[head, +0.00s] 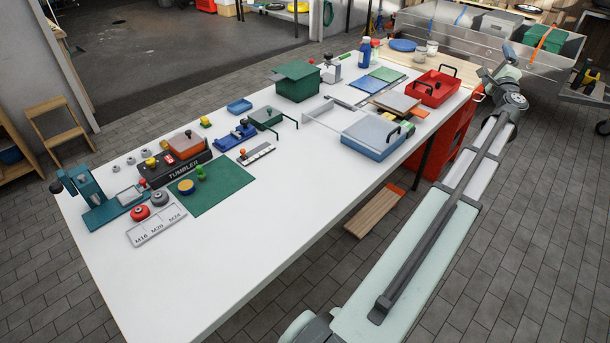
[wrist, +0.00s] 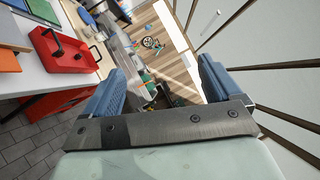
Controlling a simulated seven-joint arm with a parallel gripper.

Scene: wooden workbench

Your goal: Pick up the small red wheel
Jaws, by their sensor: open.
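A small red wheel-like round piece (head: 140,212) with a dark centre lies on the white table at the left in the head view. A grey round piece of similar shape (head: 160,198) lies just right of it. My gripper (wrist: 162,82) is open and empty in the wrist view, with its two blue-grey fingers wide apart. In the head view my arm reaches up at the right, beyond the table's right edge, far from the red wheel. The red wheel is not in the wrist view.
A tray marked M16, M20, M24 (head: 157,231) lies in front of the red wheel. A teal press (head: 100,205) stands left of it, a green mat (head: 225,187) and black TUMBLER box (head: 182,172) right and behind. A red tray (head: 432,92) sits nearer my arm. The table's front is clear.

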